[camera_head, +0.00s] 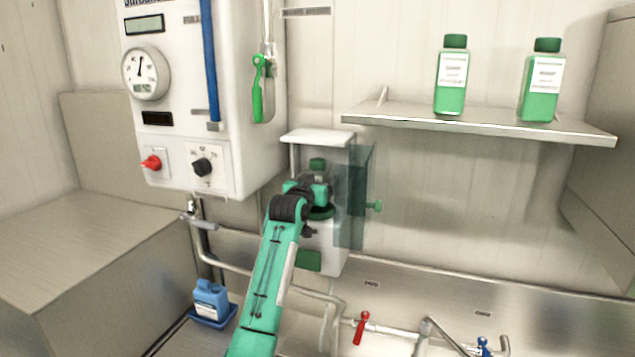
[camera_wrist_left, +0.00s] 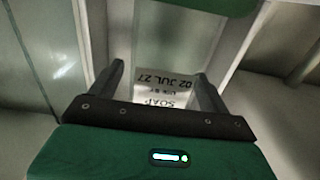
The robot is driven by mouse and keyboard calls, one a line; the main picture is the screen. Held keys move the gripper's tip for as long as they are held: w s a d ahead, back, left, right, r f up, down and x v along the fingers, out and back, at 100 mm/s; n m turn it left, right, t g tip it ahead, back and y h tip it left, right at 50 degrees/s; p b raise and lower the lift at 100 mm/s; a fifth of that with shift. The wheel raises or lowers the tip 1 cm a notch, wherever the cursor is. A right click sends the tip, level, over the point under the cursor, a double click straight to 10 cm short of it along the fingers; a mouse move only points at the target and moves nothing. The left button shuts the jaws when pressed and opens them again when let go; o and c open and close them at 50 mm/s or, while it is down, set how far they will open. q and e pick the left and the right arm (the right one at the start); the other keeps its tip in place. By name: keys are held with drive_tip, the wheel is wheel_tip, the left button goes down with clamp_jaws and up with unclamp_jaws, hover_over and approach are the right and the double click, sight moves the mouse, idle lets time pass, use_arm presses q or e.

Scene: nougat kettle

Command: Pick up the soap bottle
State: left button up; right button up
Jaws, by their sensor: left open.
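The soap bottle stands inside a small white wall holder (camera_head: 325,258); its green cap (camera_head: 317,164) shows above my left gripper (camera_head: 318,190). My arm hides most of the bottle in the head view. In the left wrist view the bottle's label (camera_wrist_left: 168,88) reads "SOAP" upside down and lies between the two dark fingers of my left gripper (camera_wrist_left: 160,84). The fingers are apart, one to each side of the label. I cannot tell whether they touch the bottle. My right gripper is not in view.
The holder's clear door (camera_head: 357,205) stands open at its right side. Two green bottles stand on a shelf (camera_head: 400,115) at the upper right. A white control box (camera_head: 240,150) hangs left of the holder. Pipes with a red valve handle (camera_head: 362,327) run below. A blue bottle (camera_head: 210,299) sits lower left.

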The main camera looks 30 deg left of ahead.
use_arm(q)
drive_tip(key=shift+w, duration=0.15)
drive_tip(key=c, duration=1.1)
drive_tip(key=shift+o, duration=0.2)
drive_tip(key=shift+r, duration=0.1)
